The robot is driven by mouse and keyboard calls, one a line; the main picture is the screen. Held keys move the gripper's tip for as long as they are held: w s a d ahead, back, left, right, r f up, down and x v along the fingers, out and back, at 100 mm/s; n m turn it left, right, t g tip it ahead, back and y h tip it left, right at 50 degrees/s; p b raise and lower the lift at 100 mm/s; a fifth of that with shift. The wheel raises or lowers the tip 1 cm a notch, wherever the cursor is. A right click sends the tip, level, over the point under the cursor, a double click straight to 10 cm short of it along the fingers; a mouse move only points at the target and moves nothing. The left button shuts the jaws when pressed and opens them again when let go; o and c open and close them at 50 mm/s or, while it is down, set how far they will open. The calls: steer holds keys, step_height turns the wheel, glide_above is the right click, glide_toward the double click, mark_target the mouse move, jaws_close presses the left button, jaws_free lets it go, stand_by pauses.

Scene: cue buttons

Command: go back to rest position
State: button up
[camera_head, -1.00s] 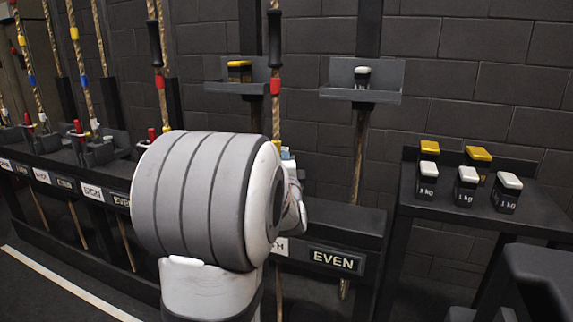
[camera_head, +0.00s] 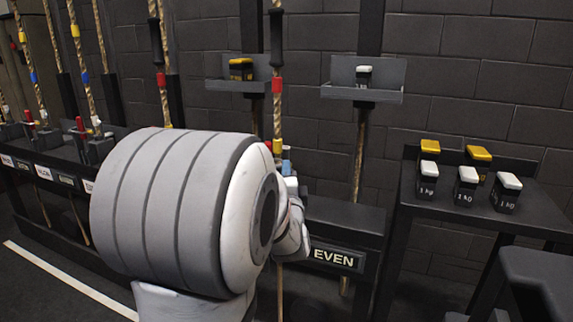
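My arm fills the lower left middle of the head view as a large grey and white ribbed link. It hides much of the rack behind it. A white and grey part of my arm shows at its right side, near the ropes. My gripper's fingers are not visible, so I cannot see whether it holds anything. The rack (camera_head: 345,218) with an EVEN label (camera_head: 335,257) stands just right of my arm.
A small shelf (camera_head: 345,93) holds a white-topped block (camera_head: 363,75), another a yellow-topped block (camera_head: 241,69). A dark table (camera_head: 440,217) at right bears several 1 kg blocks (camera_head: 465,187). Ropes hang at left. A dark object (camera_head: 540,275) stands lower right.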

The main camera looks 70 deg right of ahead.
steer(key=shift+s+a+f, duration=0.15)
steer(key=shift+s+a, duration=0.15)
steer(key=shift+a, duration=0.35)
steer(key=w+a+r+n+t+y+p, duration=0.1)
steer(key=w+a+r+n+y+p, duration=0.4)
steer(key=w+a+n+p, duration=0.35)
steer(key=w+a+r+n+y+p, duration=0.45)
steer(key=w+a+p, duration=0.45)
steer(key=w+a, duration=0.25)
steer(key=a+r+n+g+y+p, duration=0.1)
steer(key=a+r+n+y+p, duration=0.3)
steer(key=a, duration=0.6)
steer(key=a+r+n+g+y+p, duration=0.1)
steer(key=a+r+n+y+p, duration=0.15)
steer(key=a+n+p, duration=0.5)
steer(key=s+a+r+n+g+y+p, duration=0.2)
steer(key=s+a+n, duration=0.4)
steer(key=a, duration=0.6)
steer(key=shift+s+a+r+g+y+p, duration=0.3)
steer(key=shift+s+r+g+p, duration=0.6)
steer(key=shift+g+p, duration=0.25)
